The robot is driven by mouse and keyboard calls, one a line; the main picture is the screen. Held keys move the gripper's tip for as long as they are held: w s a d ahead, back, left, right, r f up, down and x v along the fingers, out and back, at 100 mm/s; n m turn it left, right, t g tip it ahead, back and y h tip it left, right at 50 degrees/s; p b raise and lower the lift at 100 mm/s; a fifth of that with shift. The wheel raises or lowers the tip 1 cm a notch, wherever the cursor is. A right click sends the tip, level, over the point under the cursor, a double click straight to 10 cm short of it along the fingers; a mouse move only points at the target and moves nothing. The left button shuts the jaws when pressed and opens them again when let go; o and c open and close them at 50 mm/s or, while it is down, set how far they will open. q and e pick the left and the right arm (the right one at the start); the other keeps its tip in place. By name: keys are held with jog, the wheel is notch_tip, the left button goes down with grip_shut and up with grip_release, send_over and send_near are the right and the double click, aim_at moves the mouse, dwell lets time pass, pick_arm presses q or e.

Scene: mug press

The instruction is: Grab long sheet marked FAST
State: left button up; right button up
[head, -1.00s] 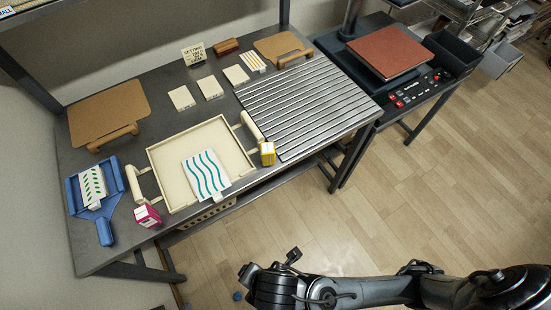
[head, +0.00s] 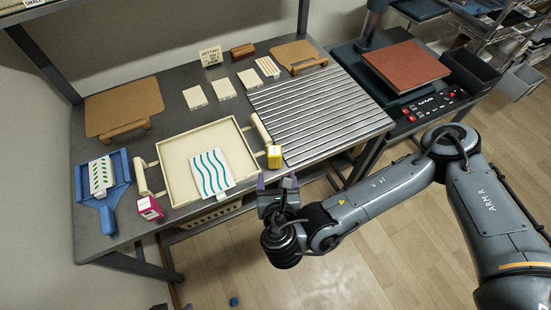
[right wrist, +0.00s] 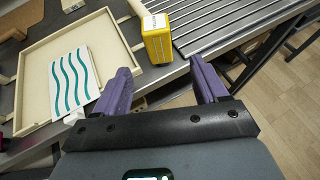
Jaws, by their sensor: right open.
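A white sheet with wavy teal stripes (head: 209,171) lies in the cream tray (head: 168,160); it also shows in the right wrist view (right wrist: 72,80). A sheet with green dashes (head: 101,175) lies in the blue pan (head: 82,185). A small sheet with orange stripes (head: 267,67) lies at the back of the table. I cannot read FAST on any of them. My right gripper (head: 277,183) is open and empty at the table's front edge, right of the cream tray. Its purple fingers (right wrist: 160,75) point toward the yellow box (right wrist: 157,39). My left gripper is out of view.
The yellow box (head: 274,157) stands beside the cream tray's right handle. A pink box (head: 149,208) stands at its front left. A ribbed metal plate (head: 315,110) covers the table's right part. Brown boards (head: 122,105), white tiles (head: 222,88) and a sign (head: 210,56) are behind.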

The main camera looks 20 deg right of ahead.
aim_at(275, 153)
jog(key=shift+t, duration=0.3)
jog(key=w, duration=0.2)
jog(key=w+d, duration=0.1)
jog(key=w, duration=0.1)
jog(key=w+p, duration=0.1)
jog(key=shift+w+d+r, duration=0.3)
jog(key=shift+w+r, duration=0.05)
jog(key=shift+w, duration=0.05)
jog(key=shift+w+d+f, duration=0.1)
jog(key=shift+w+f, duration=0.1)
jog(key=shift+w, duration=0.15)
jog(key=p+x, duration=0.2)
jog(key=x, duration=0.2)
jog(key=shift+w+d+p, duration=0.1)
jog(key=shift+d+p, duration=0.15)
jog(key=shift+p, duration=0.05)
jog(key=shift+w+d+f, duration=0.1)
jog(key=shift+w+f, duration=0.15)
jog(key=shift+w, duration=0.05)
jog(key=c, duration=1.3)
jog(key=shift+o, duration=0.2)
jog(key=shift+r, duration=0.15)
